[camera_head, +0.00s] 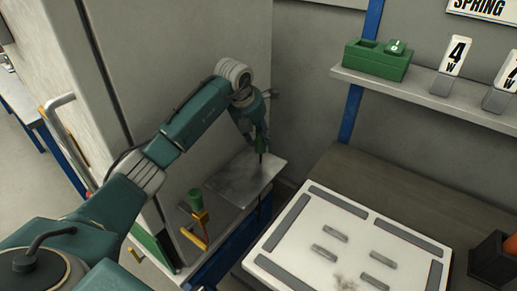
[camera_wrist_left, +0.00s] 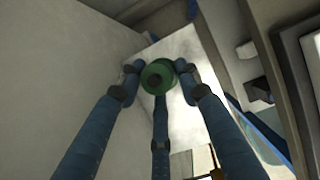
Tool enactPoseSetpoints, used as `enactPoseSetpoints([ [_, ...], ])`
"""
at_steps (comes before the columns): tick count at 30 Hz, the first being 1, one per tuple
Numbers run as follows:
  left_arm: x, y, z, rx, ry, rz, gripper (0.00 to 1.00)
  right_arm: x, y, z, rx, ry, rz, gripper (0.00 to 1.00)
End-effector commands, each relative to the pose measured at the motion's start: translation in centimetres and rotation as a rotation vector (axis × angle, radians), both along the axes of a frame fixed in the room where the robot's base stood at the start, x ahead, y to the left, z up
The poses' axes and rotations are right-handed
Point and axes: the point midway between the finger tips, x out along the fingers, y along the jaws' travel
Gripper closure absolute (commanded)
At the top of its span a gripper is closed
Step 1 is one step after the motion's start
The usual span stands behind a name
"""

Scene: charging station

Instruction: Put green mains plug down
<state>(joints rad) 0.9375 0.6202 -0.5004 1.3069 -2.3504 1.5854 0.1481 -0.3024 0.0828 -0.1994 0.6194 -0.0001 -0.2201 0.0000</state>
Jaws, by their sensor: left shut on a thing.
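The green mains plug (camera_wrist_left: 158,74) is held between the fingers of my left gripper (camera_wrist_left: 157,82) in the left wrist view, round end toward the camera. In the head view my left gripper (camera_head: 261,150) points down above a flat grey metal plate (camera_head: 232,182); the plug is small and mostly hidden by the fingers there. In the wrist view the pale plate (camera_wrist_left: 182,110) lies behind the plug. I cannot tell whether the plug touches the plate. My right gripper is not in view.
A white board (camera_head: 345,235) with grey bars lies to the right. A shelf (camera_head: 420,92) holds a green box (camera_head: 377,61) and number signs. A tall grey cabinet wall (camera_head: 190,55) rises behind my arm.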

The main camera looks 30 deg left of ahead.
Motion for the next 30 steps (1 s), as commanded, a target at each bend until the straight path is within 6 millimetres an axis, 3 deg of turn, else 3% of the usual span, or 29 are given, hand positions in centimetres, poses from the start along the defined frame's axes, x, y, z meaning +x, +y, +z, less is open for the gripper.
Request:
enactPoseSetpoints([
  [8, 0.0, 0.0, -2.3, -0.001, 0.000, 0.001, 0.98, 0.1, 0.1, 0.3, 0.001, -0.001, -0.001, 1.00],
  [15, 0.0, -0.1, -5.7, -0.001, 0.000, 0.000, 0.98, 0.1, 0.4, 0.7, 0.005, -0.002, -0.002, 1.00],
  [26, 0.0, 0.0, -6.2, 0.000, -0.001, -0.001, 0.98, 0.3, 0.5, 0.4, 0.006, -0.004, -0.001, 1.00],
  [27, 0.0, 0.0, -6.2, 0.000, -0.001, -0.001, 0.62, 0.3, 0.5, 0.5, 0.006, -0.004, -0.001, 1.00],
  [30, 0.0, 0.0, -6.2, 0.000, -0.001, -0.001, 0.46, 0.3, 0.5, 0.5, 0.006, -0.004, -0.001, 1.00],
])
